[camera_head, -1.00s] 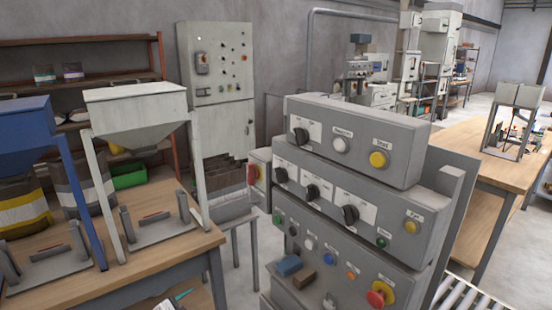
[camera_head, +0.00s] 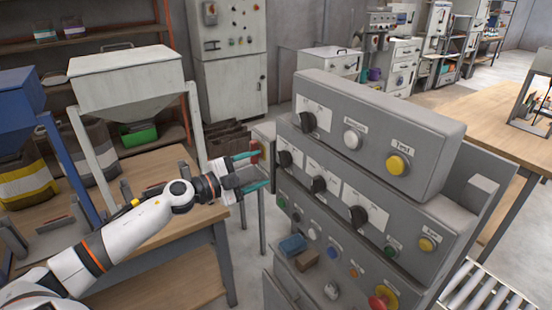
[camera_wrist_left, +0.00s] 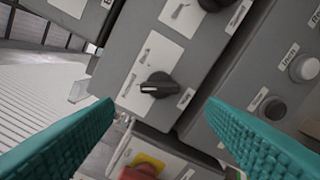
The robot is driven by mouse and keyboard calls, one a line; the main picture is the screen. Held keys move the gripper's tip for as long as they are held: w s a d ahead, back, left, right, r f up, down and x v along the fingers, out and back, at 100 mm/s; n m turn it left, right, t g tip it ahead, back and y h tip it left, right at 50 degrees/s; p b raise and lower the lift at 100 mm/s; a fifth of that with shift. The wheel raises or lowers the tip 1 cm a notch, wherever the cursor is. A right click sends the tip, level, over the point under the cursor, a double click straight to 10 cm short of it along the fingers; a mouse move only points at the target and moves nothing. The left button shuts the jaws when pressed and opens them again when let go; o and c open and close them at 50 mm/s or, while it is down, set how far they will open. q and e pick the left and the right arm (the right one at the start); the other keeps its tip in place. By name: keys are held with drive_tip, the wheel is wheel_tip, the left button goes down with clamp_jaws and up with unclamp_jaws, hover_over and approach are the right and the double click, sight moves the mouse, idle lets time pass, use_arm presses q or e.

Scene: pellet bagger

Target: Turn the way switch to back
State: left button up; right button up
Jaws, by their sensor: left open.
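The control panel carries several black rotary switches with white plates; their lettering is too small to read, so I cannot confirm which is the way switch. One black switch (camera_wrist_left: 158,85) shows between my fingers in the left wrist view, its white mark pointing left. It appears to be the leftmost switch of the middle tier (camera_head: 283,158) in the head view. My left gripper (camera_head: 262,168) is open and empty at the panel's left side, its teal fingers pointing toward it and apart from the switch. My right gripper is not in view.
A red button on yellow (camera_wrist_left: 145,165) sits close by in the wrist view. A red emergency button (camera_head: 382,301) is low on the panel. A blue block (camera_head: 292,244) and a brown block (camera_head: 307,259) lie on its ledge. The hopper table (camera_head: 150,245) stands left.

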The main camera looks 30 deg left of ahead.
sight(284, 159)
use_arm(q)
drive_tip(key=p+x, duration=0.2)
drive_tip(key=x, duration=0.4)
drive_tip(key=shift+w, duration=0.35)
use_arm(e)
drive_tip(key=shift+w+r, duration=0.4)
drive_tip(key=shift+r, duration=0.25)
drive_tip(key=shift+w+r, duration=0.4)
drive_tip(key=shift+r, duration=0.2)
use_arm(q)
drive_tip(key=shift+d, duration=0.15)
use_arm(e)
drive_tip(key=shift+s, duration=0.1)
use_arm(q)
drive_tip(key=shift+c, duration=1)
drive_tip(key=c, duration=0.8)
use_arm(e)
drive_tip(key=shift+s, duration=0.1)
